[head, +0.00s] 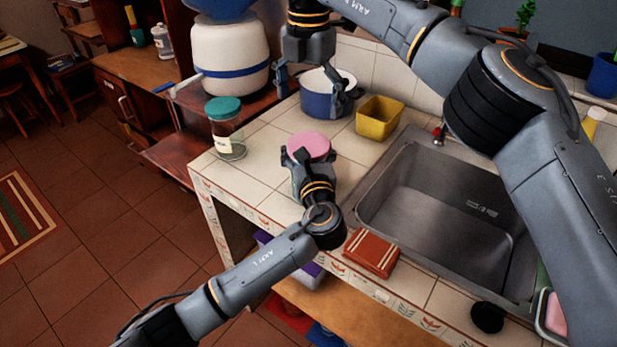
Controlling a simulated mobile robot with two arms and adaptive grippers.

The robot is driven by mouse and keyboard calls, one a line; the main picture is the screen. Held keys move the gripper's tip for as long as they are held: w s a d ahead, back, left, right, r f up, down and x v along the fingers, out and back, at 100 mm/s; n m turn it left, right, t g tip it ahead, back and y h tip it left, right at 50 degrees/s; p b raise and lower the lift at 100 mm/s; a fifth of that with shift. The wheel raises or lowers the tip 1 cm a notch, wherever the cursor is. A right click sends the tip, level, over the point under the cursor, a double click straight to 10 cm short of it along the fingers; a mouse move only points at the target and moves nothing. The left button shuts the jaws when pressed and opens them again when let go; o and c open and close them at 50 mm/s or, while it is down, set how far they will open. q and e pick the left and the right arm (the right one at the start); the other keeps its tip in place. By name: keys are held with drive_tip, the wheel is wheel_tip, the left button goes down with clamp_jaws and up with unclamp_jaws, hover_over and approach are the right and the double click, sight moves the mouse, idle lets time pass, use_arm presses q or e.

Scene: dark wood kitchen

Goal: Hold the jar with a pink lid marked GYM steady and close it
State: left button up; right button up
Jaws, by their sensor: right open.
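The jar with the pink lid (309,145) stands on the tiled counter, left of the sink. Its body and any GYM marking are mostly hidden by my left gripper (308,157). That gripper reaches in from the lower left, with its fingers on both sides of the jar, and appears shut on it. The pink lid shows at the top of the jar; I cannot tell whether it is fully seated. My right gripper (313,88) points down with its fingers spread, open and empty. In the picture it is above and beyond the jar, in front of the blue pot.
A teal-lidded jar (226,125) stands near the counter's left edge. A blue pot (318,103) and a yellow container (379,118) stand behind. The steel sink (440,205) is right; a folded reddish cloth (371,252) lies at the front edge. A large white-and-blue container (228,52) stands back left.

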sight(308, 143)
use_arm(q)
clamp_jaws()
use_arm(e)
drive_tip(key=shift+c, duration=0.2)
drive_tip(key=shift+c, duration=0.8)
drive_tip(key=n, duration=1.1)
drive_tip(key=shift+n, duration=0.4)
drive_tip(key=n, duration=1)
drive_tip(key=shift+n, duration=0.4)
drive_tip(key=shift+f, duration=4)
drive_tip(key=shift+c, duration=0.2)
